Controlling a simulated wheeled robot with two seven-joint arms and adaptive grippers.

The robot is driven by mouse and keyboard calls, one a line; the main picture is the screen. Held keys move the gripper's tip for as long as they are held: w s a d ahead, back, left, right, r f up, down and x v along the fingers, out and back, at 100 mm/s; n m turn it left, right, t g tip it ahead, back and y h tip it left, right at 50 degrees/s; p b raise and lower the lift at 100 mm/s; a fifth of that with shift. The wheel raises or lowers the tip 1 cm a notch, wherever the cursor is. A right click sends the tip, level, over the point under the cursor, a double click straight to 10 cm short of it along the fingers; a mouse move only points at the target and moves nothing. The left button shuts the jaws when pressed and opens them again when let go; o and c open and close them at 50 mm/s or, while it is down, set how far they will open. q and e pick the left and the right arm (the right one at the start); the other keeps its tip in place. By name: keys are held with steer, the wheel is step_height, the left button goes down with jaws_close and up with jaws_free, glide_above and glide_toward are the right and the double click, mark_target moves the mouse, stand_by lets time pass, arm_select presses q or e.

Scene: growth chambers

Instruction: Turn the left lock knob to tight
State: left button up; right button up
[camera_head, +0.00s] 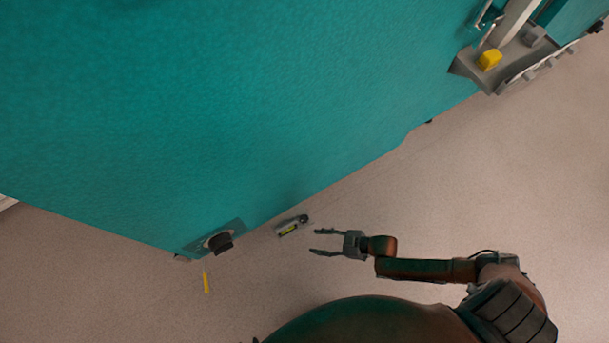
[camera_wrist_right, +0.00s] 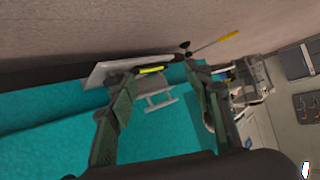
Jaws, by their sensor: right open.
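A black knob (camera_head: 221,242) sits on a grey plate (camera_head: 240,227) at the lower left edge of the teal chamber (camera_head: 250,110) in the head view. Its setting cannot be read. My right gripper (camera_head: 313,242) is open and empty, right of the knob and clearly apart from it, fingers pointing left. In the wrist view the open fingers of the right gripper (camera_wrist_right: 158,72) frame a grey bracket-like part (camera_wrist_right: 155,97) and a yellow piece (camera_wrist_right: 151,70) beyond them. A small dark part (camera_wrist_right: 187,48) shows past the right finger. My left gripper is out of view.
A small level-like fitting with a yellow-green vial (camera_head: 289,229) lies between the knob and my right gripper. A yellow strip (camera_head: 206,282) is below the knob. A grey shelf with a yellow block (camera_head: 489,60) is at the upper right.

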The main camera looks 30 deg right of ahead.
steer(key=n+t, duration=0.1)
glide_toward(304, 218)
steer(key=f, duration=0.1)
steer(key=b, duration=0.1)
steer(key=shift+y, duration=0.4)
steer(key=b+x, duration=0.2)
steer(key=x, duration=0.4)
steer(key=shift+d, duration=0.1)
steer(key=shift+b+x, duration=0.55)
steer(key=shift+x, duration=0.35)
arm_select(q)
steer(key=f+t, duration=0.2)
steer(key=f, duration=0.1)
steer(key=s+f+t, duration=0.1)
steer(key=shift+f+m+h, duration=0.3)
arm_select(e)
steer(key=shift+r, duration=0.15)
steer(key=shift+c, duration=0.4)
steer(key=c, duration=1.1)
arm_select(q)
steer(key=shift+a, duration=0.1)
arm_select(e)
steer(key=shift+o, duration=0.2)
